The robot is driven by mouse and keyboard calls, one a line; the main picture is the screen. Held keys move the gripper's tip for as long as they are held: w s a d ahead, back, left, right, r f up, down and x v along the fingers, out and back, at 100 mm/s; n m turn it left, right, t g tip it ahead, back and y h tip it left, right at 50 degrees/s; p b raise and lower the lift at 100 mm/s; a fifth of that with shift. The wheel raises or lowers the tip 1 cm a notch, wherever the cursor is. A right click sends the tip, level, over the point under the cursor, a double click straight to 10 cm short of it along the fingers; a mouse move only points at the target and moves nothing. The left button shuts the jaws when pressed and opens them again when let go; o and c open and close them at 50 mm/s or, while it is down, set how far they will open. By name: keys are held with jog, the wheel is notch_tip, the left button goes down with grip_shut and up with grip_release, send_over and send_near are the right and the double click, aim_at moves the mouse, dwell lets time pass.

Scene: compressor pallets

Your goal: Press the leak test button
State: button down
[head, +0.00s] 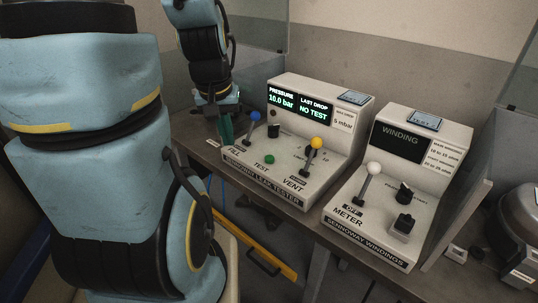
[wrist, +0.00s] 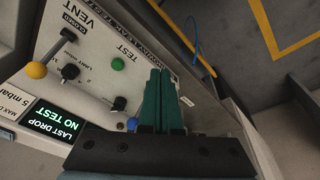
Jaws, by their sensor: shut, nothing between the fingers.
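The leak tester (head: 301,177) is a cream console on a bench. Its green button (head: 269,159), marked TEST, is on the sloped front panel between the FILL and VENT levers. The green button also shows in the wrist view (wrist: 118,63), left of the fingertips and apart from them. My gripper (head: 226,138) has green fingers and is at the left end of the tester, near the blue-knobbed FILL lever (head: 254,116). In the wrist view my gripper (wrist: 160,72) is shut and empty. The display (head: 299,104) reads 10.0 bar and NO TEST.
The yellow-knobbed VENT lever (head: 316,143) stands right of the button; a black knob (head: 274,130) sits behind it. A windings meter (head: 377,218) with a white-knobbed lever (head: 374,169) stands to the right. A yellow rail (head: 262,247) runs below the bench.

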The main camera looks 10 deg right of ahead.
jog(key=w+d+r+t+p, duration=0.3)
jog(key=w+d+p, duration=0.1)
jog(key=w+d, duration=0.55)
jog(key=n+y+p, duration=0.2)
jog(key=y+p, duration=0.3)
jog(key=y, duration=0.3)
send_over(273, 159)
jog(key=f, duration=0.1)
jog(key=shift+s+a+f+t, duration=0.1)
jog(key=shift+t, duration=0.2)
notch_tip(273, 159, down, 7)
jog(key=b, duration=0.9)
jog(key=shift+b, duration=0.4)
jog(key=shift+f, duration=0.9)
